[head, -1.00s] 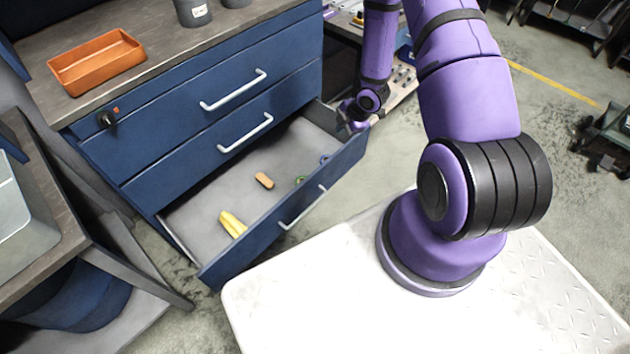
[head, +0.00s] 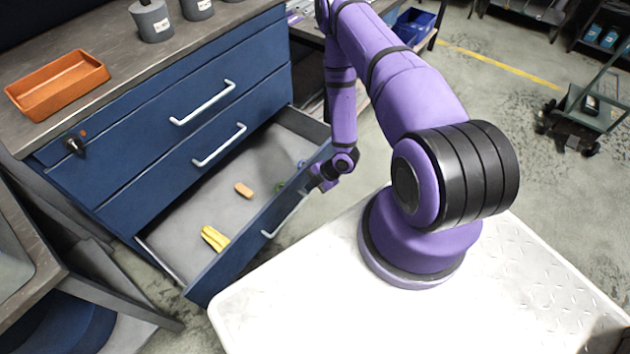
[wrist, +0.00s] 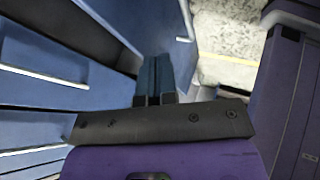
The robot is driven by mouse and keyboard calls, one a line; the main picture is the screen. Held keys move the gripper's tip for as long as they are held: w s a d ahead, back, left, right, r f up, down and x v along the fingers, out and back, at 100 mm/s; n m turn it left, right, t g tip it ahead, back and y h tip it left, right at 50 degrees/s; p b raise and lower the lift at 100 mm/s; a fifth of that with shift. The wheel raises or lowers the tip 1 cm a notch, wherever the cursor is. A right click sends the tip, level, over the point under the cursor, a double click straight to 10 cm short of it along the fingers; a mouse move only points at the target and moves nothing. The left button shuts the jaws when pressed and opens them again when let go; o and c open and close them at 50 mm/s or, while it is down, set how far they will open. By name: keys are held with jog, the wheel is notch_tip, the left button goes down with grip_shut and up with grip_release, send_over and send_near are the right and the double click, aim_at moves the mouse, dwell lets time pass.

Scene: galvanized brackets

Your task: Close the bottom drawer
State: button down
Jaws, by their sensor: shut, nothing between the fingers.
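The bottom drawer (head: 232,254) of the blue cabinet is pulled far out in the head view, with a pale bar handle (head: 287,216) on its front. Inside lie a yellow item (head: 214,238), a small orange-brown block (head: 243,190) and a green item (head: 280,187). My gripper (head: 314,179) is at the right end of the drawer front, near its top edge; I cannot tell whether it touches. In the wrist view its dark fingers (wrist: 155,70) are together and hold nothing.
The two drawers above, with handles (head: 203,103) and (head: 219,146), are shut. An orange tray (head: 58,86) and grey containers (head: 152,20) stand on the cabinet top. A workbench (head: 22,245) is at the left. Open floor lies to the right.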

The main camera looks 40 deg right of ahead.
aim_at(287, 192)
jog(key=shift+w+a+f, duration=0.6)
jog(key=shift+w+f, duration=0.05)
jog(key=shift+w, duration=0.25)
jog(key=shift+w+a+f, duration=0.65)
jog(key=shift+w+f, duration=0.05)
jog(key=shift+w, duration=0.25)
jog(key=shift+w+a+f, duration=0.6)
jog(key=shift+w+f, duration=0.05)
jog(key=shift+w, duration=0.25)
